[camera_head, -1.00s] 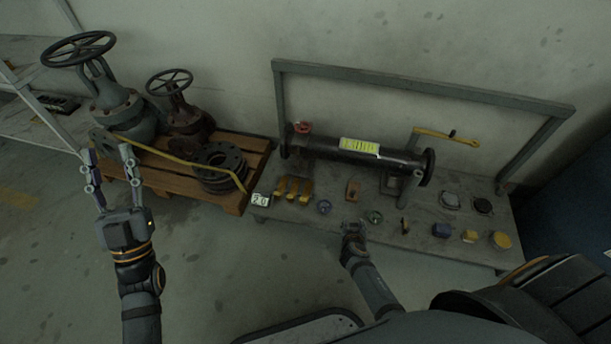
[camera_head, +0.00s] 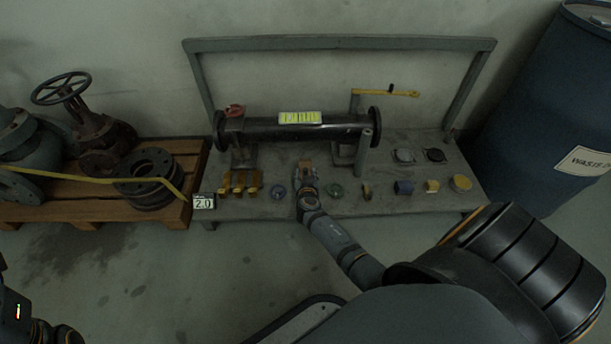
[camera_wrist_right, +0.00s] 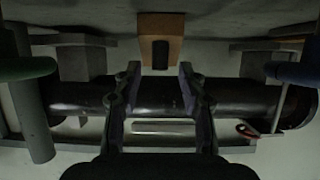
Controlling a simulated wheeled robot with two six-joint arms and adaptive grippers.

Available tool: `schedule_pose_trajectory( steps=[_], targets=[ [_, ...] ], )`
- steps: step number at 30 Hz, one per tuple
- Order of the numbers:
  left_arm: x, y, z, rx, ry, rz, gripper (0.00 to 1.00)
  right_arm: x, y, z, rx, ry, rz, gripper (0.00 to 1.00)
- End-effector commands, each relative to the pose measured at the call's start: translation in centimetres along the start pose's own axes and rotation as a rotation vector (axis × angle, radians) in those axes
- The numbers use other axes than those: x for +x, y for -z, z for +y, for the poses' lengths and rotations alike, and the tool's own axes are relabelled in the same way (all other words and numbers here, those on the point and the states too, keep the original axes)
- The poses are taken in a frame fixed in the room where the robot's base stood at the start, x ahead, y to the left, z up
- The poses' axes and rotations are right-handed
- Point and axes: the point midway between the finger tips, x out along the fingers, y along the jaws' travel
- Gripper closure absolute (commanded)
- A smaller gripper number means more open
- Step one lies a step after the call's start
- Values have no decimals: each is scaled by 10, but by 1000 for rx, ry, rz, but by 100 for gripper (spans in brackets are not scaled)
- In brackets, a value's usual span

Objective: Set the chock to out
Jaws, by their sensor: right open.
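A brown-orange block (camera_head: 304,165), which I take for the chock, stands on the grey bench below the black pipe. My right gripper (camera_head: 307,182) is at the block's near side in the head view.
The black pipe (camera_head: 345,131) rests on supports behind the block. Yellow pieces (camera_head: 240,182) and a blue ring (camera_head: 278,191) lie left of it; a green ring (camera_head: 335,190) and blue piece (camera_head: 404,187) lie right. A grey post (camera_head: 364,152) rises nearby. A blue barrel (camera_head: 535,100) stands right.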

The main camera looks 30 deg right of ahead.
Motion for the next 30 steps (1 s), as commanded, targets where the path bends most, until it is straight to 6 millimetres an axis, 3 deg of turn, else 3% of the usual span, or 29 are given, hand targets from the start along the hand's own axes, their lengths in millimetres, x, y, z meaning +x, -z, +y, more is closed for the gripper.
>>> schedule_pose_trajectory(
  steps=[4,14,23,30],
  targets=[
    [-9,-1,2,2,-4,-2,60,17,-2,0,0,0,0,59],
    [-9,-2,2,3,-5,-3,60,20,0,0,-1,1,-1,60],
    [-9,-2,2,3,-5,-4,60,20,0,0,-1,1,-1,100],
    [-9,-2,2,3,-5,-4,60,20,0,0,-1,1,-1,100]
  ],
)
